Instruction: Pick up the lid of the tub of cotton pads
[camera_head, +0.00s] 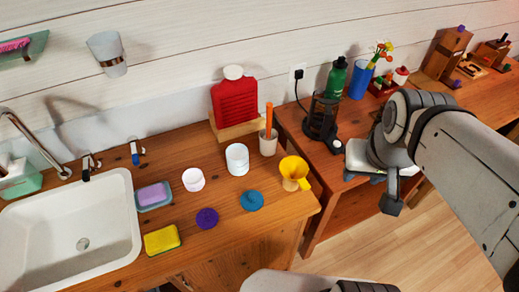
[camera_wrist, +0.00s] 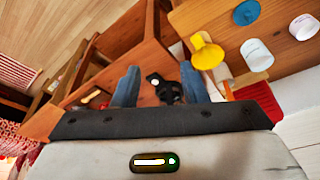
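Two white tubs stand on the wooden counter: a shorter one (camera_head: 193,180) and a taller one (camera_head: 237,160). I cannot tell which one holds cotton pads. A purple round lid-like disc (camera_head: 206,218) lies in front of the shorter tub. A blue one (camera_head: 251,201) lies in front of the taller tub and also shows in the wrist view (camera_wrist: 247,12). The taller tub shows in the wrist view too (camera_wrist: 257,55). My gripper (camera_wrist: 160,72) is open and empty, its blue fingers wide apart. In the head view it is right of the counter, over the lower table, apart from the tubs and discs.
A yellow funnel (camera_head: 293,171) stands at the counter's right edge, near the blue disc. A white sink (camera_head: 70,225), yellow sponge (camera_head: 162,240) and soap dish (camera_head: 153,196) are left. A red container (camera_head: 235,103) and a beige cup (camera_head: 268,143) stand behind. A black device (camera_head: 322,119) stands on the lower table.

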